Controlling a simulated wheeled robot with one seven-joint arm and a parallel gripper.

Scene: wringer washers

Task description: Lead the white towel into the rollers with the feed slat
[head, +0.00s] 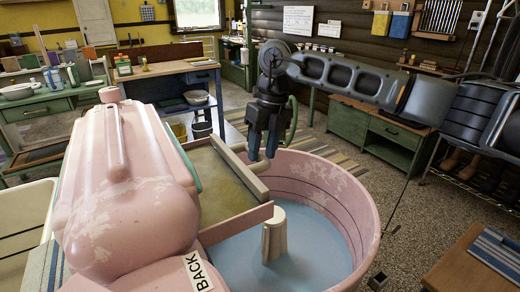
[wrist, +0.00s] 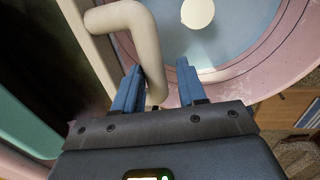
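In the head view my gripper (head: 262,145) points down over the tub's far-left rim, beside the flat tray (head: 228,190). The pink wringer housing (head: 125,180) stands left of the tray; its rollers are hidden.
The pink tub (head: 365,215) holds blue water and a cream agitator post (head: 273,235). A "BACK" label (head: 197,272) is on the near side. A wooden table (head: 475,262) with a blue striped cloth is at lower right. The floor (head: 410,225) right of the tub is mostly clear.

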